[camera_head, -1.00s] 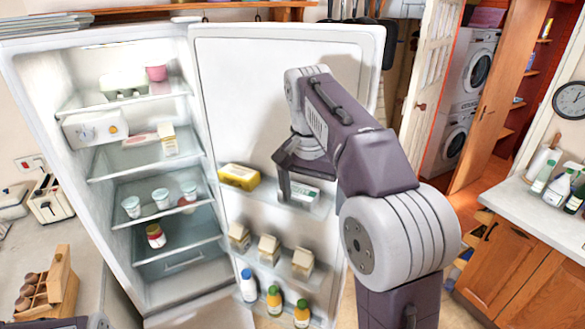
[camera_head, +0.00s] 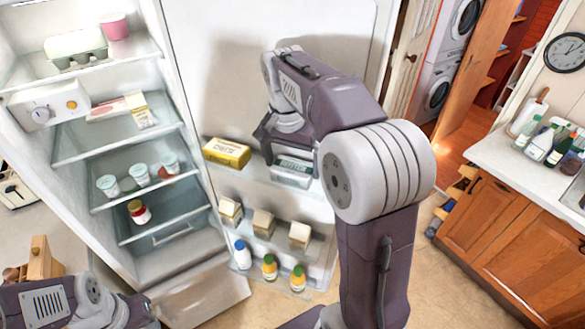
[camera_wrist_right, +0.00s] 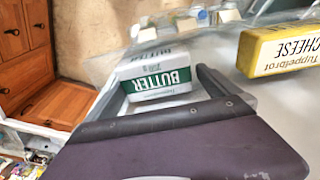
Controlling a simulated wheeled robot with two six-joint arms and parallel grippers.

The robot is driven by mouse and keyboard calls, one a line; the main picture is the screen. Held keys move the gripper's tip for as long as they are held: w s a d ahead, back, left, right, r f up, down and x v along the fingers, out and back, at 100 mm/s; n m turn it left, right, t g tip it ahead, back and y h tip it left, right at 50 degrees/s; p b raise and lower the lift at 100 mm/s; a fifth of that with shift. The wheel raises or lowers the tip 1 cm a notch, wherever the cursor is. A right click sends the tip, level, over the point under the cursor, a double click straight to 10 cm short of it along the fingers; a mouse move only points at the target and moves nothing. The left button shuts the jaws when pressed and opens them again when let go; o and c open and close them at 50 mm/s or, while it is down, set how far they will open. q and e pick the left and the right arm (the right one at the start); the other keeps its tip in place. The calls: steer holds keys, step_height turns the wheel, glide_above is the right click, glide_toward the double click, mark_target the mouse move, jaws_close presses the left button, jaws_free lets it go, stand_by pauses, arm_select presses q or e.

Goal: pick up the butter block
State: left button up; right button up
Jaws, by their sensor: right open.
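The butter block (camera_head: 293,168) is a white box with a dark green label. It sits on a door shelf of the open fridge, beside the yellow cheese box. The word BUTTER reads clearly on the block (camera_wrist_right: 157,82) in the right wrist view. My right gripper (camera_head: 277,153) is at the block, its arm coming in from the right and partly hiding the shelf. In the wrist view the two dark fingers of the gripper (camera_wrist_right: 168,92) are apart with the block between them; I cannot tell whether they touch it. My left gripper (camera_head: 138,312) is low at the left, its jaws unclear.
The yellow cheese box (camera_head: 227,153) is close left of the butter on the same door shelf (camera_head: 240,177). Small cartons (camera_head: 263,222) and several bottles (camera_head: 269,267) fill the lower door shelves. The fridge's inner shelves are at the left.

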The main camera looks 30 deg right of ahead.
mark_target(295, 167)
steer(key=shift+s+f, duration=0.2)
steer(key=shift+f, duration=0.25)
steer(key=shift+s, duration=0.4)
steer(key=shift+s+d, duration=0.1)
steer(key=shift+s, duration=0.35)
steer(key=shift+w, duration=0.35)
steer(key=c, duration=1)
steer(key=shift+w+f, duration=0.1)
steer(key=c, duration=0.4)
arm_select(q)
steer(key=shift+s+a+r, duration=0.1)
steer(key=shift+s+r, duration=0.1)
steer(key=shift+s, duration=0.4)
arm_select(e)
steer(key=shift+r, duration=0.55)
arm_select(q)
steer(key=shift+r+p, duration=0.35)
steer(key=shift+r, duration=0.05)
arm_select(e)
step_height(295, 167, up, 9)
steer(key=shift+r, duration=0.1)
